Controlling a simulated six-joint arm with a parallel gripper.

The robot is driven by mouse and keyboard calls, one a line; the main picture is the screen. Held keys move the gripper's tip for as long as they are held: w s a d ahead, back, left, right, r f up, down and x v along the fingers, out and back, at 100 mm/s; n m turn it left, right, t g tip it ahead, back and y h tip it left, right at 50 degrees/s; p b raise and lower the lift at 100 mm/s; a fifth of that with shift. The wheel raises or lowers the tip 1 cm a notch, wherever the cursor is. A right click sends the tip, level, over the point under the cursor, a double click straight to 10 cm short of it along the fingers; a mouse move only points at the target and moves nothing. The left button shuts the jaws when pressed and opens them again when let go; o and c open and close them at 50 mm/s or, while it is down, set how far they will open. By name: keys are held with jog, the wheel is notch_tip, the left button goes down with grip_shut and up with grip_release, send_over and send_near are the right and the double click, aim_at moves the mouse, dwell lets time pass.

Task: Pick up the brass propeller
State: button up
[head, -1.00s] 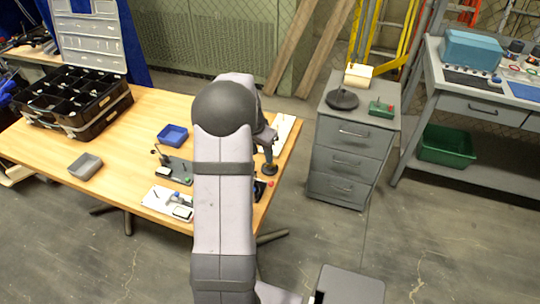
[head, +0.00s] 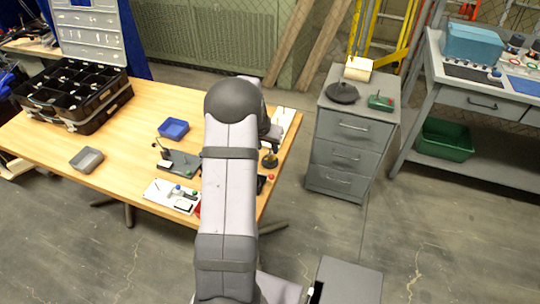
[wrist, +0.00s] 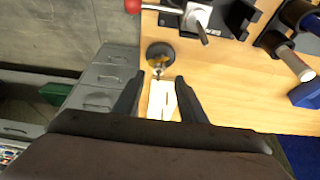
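The brass propeller (wrist: 157,63) appears as a small yellow-gold shape on a dark round base (wrist: 161,49) in the wrist view. In the head view a brass-coloured piece (head: 270,160) shows near the table's right edge, just below my gripper. My gripper (wrist: 160,76) is open, its two dark fingers apart with nothing held between them. In the wrist view the propeller lies just beyond the fingertips, roughly centred between them. The exact height gap cannot be told.
A white strip (wrist: 162,100) lies on the table beneath the fingers. A red ball-topped lever (wrist: 132,6) and a grey-and-black fixture (wrist: 199,16) are close by. A blue bin (head: 173,130) and grey bin (head: 86,160) stand left. A drawer cabinet (head: 352,150) stands right of the table.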

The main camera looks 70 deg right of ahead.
aim_at(270, 152)
jog(key=shift+p+x, duration=1)
jog(key=shift+x, duration=1.5)
jog(key=shift+s, duration=0.1)
jog(key=shift+a, duration=0.1)
jog(key=shift+c, duration=0.4)
grip_shut()
